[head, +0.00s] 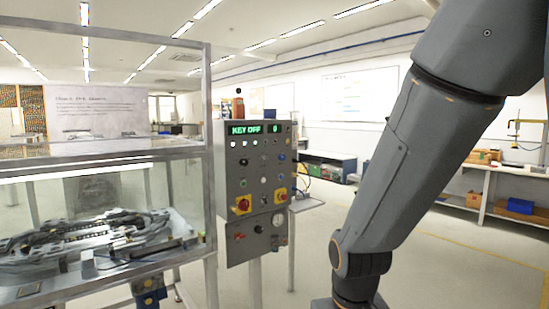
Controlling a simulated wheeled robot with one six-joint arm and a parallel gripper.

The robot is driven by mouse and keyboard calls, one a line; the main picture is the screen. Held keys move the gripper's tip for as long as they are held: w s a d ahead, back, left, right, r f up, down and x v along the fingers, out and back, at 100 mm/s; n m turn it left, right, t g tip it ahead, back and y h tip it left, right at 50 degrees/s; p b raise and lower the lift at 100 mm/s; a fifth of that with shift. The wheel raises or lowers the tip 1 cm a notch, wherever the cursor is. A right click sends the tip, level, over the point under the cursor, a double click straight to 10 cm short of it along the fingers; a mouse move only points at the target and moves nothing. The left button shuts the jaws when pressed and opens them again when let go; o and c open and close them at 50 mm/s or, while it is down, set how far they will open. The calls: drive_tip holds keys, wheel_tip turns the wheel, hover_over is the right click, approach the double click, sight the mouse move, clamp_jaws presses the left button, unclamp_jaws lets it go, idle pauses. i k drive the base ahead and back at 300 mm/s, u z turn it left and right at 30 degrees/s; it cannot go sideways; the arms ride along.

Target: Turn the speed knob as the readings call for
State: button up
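A grey control panel (235,180) stands on a post in the middle of the head view. Its green display (254,129) reads "KEY OFF" and "0". Small knobs, buttons and lights cover the panel, with a red knob on yellow (243,204) at the lower left and another on yellow (281,196) at the lower right. I cannot tell which control is the speed knob, as the labels are too small to read. My arm crosses the right side, well apart from the panel. My gripper is not in view.
A glass-walled case (105,168) with a metal frame holds the dark ring track (85,235) to the left of the panel. A workbench (498,200) with boxes stands at the far right. A blue cabinet (322,168) stands by the back wall. Open floor lies behind the panel.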

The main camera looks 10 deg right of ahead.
sight(263, 159)
drive_tip(key=z, duration=0.35)
drive_tip(key=i, duration=2.05)
drive_tip(key=z, duration=0.3)
